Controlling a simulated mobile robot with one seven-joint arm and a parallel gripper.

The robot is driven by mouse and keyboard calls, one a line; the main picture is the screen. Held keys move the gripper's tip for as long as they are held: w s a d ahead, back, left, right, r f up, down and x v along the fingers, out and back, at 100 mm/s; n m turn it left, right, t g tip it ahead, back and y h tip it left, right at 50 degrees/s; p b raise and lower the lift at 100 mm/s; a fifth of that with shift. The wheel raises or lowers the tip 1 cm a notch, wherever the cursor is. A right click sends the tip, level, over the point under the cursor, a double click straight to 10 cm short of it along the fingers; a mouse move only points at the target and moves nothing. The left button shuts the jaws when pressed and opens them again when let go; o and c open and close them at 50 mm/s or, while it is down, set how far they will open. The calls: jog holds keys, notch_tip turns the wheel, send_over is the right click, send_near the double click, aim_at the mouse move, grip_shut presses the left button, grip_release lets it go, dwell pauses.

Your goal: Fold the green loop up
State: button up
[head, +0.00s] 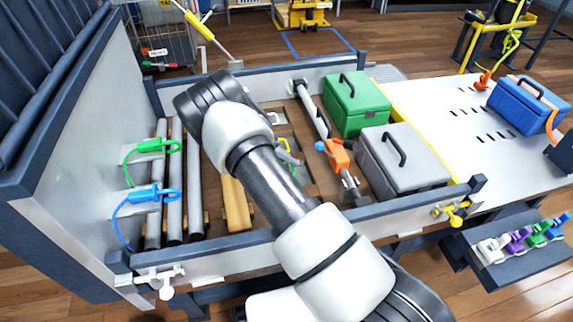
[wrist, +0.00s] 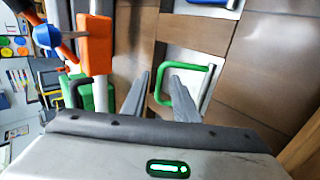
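A green loop (wrist: 207,75) is a bent bar lying against a pale square plate (wrist: 192,59) in the wrist view. My gripper (wrist: 160,76) has its two grey fingers apart and nothing held between them. The near left part of the loop shows in the gap between the fingertips, close to the right finger; I cannot tell if they touch. In the head view my arm hides the gripper, and only a small green piece (head: 294,168) shows beside the arm; I cannot tell if it is the same loop.
An orange fitting (wrist: 96,43) with a blue knob (wrist: 46,36) sits on a bar at the wrist view's left. A blue part (wrist: 212,3) is at its top. In the head view, green (head: 357,103) and grey (head: 403,160) boxes stand right of my arm.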

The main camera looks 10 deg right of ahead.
jog(key=p+v, duration=0.3)
jog(key=v, duration=1.4)
jog(key=shift+a, duration=0.2)
jog(key=shift+r, duration=0.1)
jog(key=shift+c, duration=0.3)
